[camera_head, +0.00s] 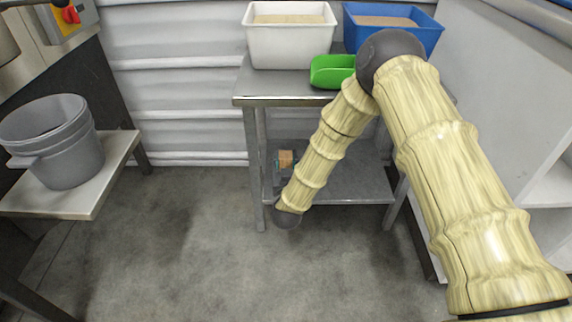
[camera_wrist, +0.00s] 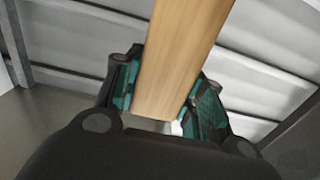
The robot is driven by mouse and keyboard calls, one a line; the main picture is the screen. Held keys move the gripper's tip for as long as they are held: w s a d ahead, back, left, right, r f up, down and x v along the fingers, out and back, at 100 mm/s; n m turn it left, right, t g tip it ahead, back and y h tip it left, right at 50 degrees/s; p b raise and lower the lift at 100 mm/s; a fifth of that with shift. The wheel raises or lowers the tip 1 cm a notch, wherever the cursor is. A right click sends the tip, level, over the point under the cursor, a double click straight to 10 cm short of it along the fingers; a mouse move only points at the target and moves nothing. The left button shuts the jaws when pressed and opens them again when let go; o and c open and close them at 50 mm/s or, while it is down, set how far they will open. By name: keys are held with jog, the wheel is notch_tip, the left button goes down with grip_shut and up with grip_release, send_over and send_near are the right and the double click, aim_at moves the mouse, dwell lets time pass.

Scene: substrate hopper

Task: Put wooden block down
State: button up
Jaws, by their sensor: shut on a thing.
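The wooden block (camera_wrist: 182,55) is a plain tan piece that runs from between my fingers up out of the wrist view's top edge. My gripper (camera_wrist: 160,112) is shut on it, with teal finger pads on both sides. In the head view the block (camera_head: 287,158) shows as a small tan patch with my gripper (camera_head: 280,166) beside it. There it appears by the left part of the table's lower shelf (camera_head: 345,184). My arm hides part of this area, and I cannot tell whether the block touches the shelf.
On the metal table's top (camera_head: 285,88) stand a white bin (camera_head: 290,45), a blue bin (camera_head: 432,30) and a green scoop (camera_head: 330,72). A grey bucket (camera_head: 65,150) stands on a shelf at the left. The floor (camera_head: 190,240) between is clear. A white cabinet (camera_head: 500,110) is at the right.

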dwell(0.3)
jog(key=o, duration=1.2)
jog(key=shift+s+r, duration=0.15)
jog(key=s+p, duration=0.5)
jog(key=s, duration=0.6)
jog(key=shift+s, duration=0.4)
